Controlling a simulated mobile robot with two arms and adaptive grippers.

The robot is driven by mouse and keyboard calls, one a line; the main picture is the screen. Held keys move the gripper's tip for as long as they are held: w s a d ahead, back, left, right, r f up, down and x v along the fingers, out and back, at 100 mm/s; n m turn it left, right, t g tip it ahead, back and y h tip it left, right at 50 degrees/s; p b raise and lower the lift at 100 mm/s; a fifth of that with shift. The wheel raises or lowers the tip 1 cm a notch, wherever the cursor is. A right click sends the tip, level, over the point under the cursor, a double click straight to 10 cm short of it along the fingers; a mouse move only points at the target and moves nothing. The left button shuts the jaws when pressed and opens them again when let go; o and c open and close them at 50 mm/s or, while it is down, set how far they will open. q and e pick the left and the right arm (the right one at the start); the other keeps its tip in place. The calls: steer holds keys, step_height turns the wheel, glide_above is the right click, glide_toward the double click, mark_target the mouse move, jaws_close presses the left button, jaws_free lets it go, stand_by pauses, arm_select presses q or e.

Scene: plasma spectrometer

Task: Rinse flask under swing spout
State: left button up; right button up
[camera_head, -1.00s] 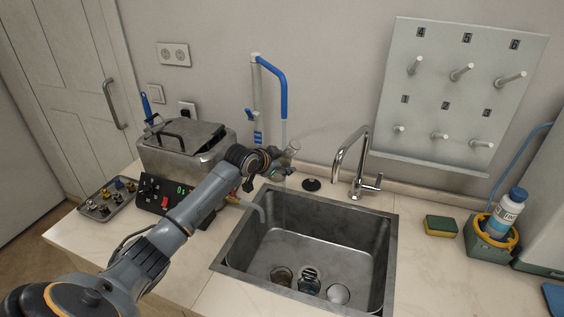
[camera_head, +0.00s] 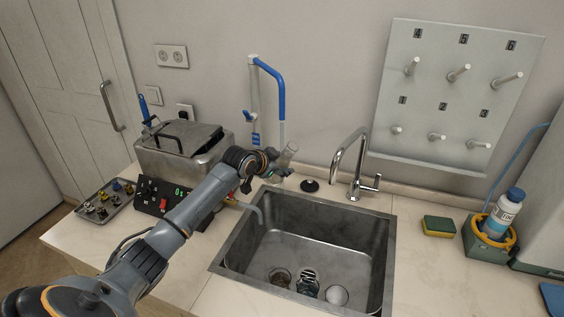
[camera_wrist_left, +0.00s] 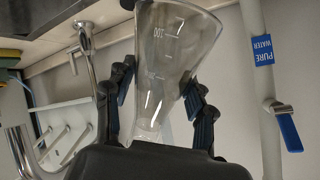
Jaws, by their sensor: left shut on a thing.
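My left gripper (camera_head: 275,168) is shut on a clear glass flask (camera_head: 289,155), above the back left corner of the sink. In the left wrist view, the flask (camera_wrist_left: 172,50) sits between the two dark fingers (camera_wrist_left: 158,108), its narrow part towards the palm and its wide, graduated part at the top edge of the picture. The swing spout (camera_head: 273,75) is a blue pipe on the wall whose clear lower end hangs close above the flask. Its blue lever (camera_wrist_left: 288,130) and "PURE WATER" label (camera_wrist_left: 263,50) show right of the flask. My right gripper is out of view.
The steel sink (camera_head: 384,262) has a chrome faucet (camera_head: 352,160) behind it and several round items inside. A metal bath (camera_head: 160,160) and a tray of small parts (camera_head: 105,201) stand left. A pegboard (camera_head: 455,95), sponge (camera_head: 438,226) and bottle (camera_head: 505,212) are right.

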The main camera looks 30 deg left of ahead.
arm_select(q)
steer(key=shift+s+r+p, duration=0.25)
steer(key=shift+s+p, duration=0.25)
steer(key=shift+p, duration=0.15)
steer(key=s+p, duration=0.3)
steer(key=s, duration=0.1)
steer(key=s+r+p, duration=0.1)
steer(key=s+p, duration=0.1)
steer(key=shift+s+r+p, duration=0.1)
steer(key=shift+s+p, duration=0.25)
steer(key=shift+s+r+p, duration=0.15)
steer(key=shift+s+p, duration=0.6)
steer(key=shift+s, duration=0.35)
steer(key=shift+s+r+p, duration=0.1)
steer(key=shift+s+p, duration=0.6)
steer(key=shift+s, duration=0.35)
